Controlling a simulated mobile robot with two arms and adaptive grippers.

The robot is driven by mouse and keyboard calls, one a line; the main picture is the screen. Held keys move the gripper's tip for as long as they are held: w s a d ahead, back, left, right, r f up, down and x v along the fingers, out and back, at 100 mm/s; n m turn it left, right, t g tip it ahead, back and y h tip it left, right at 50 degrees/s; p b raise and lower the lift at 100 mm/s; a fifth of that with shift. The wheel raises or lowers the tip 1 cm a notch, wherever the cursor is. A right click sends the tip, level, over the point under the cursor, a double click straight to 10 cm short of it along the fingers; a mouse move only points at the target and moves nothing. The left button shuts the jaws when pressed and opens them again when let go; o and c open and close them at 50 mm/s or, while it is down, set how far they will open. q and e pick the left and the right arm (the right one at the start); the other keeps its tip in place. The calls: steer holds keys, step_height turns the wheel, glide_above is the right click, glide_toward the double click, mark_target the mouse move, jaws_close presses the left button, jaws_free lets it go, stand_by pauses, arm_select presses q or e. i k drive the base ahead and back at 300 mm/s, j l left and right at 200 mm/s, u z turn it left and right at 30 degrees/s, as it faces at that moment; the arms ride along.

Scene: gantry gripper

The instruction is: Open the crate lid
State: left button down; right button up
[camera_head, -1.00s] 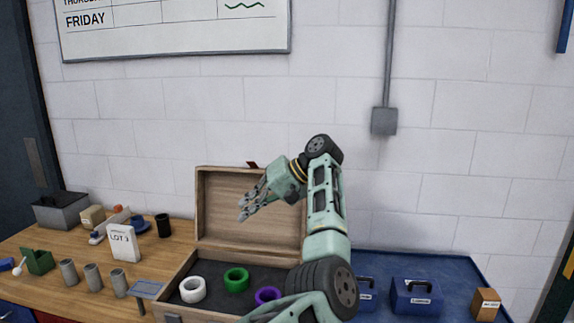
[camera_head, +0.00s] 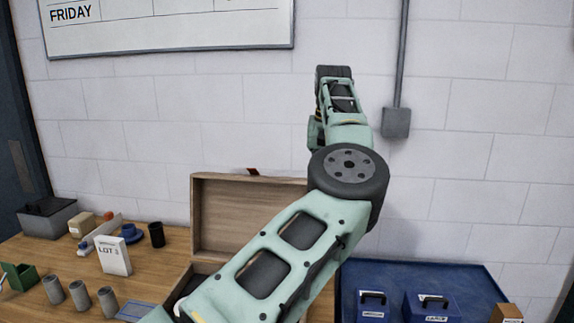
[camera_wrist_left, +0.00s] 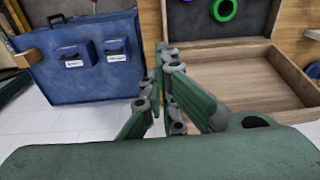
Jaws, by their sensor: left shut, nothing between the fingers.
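The wooden crate lid (camera_head: 240,217) stands open and upright at the back of the crate (camera_head: 205,268), against the white wall. It also shows in the left wrist view (camera_wrist_left: 250,75), where the scene looks upside down. My left arm covers most of the crate and the lid's right edge in the head view. In the left wrist view my left gripper (camera_wrist_left: 165,58) is shut and empty, apart from the lid. The head view mostly hides this gripper behind its own arm. A green ring (camera_wrist_left: 223,11) lies on the crate's dark floor. My right gripper is not in view.
On the wooden bench left of the crate stand a white LOT card (camera_head: 113,255), a black cup (camera_head: 156,234), several grey cylinders (camera_head: 79,294) and a grey box (camera_head: 47,218). Right of it, a blue surface (camera_head: 450,275) holds two blue cases (camera_head: 428,307) and a cardboard box.

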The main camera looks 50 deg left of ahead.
mark_target(227, 210)
steer(key=i+j, duration=0.15)
steer(key=j, duration=0.25)
steer(key=i+j, duration=0.1)
steer(key=j, duration=0.25)
steer(key=i+j, duration=0.15)
steer(key=j, duration=0.25)
steer(key=i+j, duration=0.1)
steer(key=j, duration=0.3)
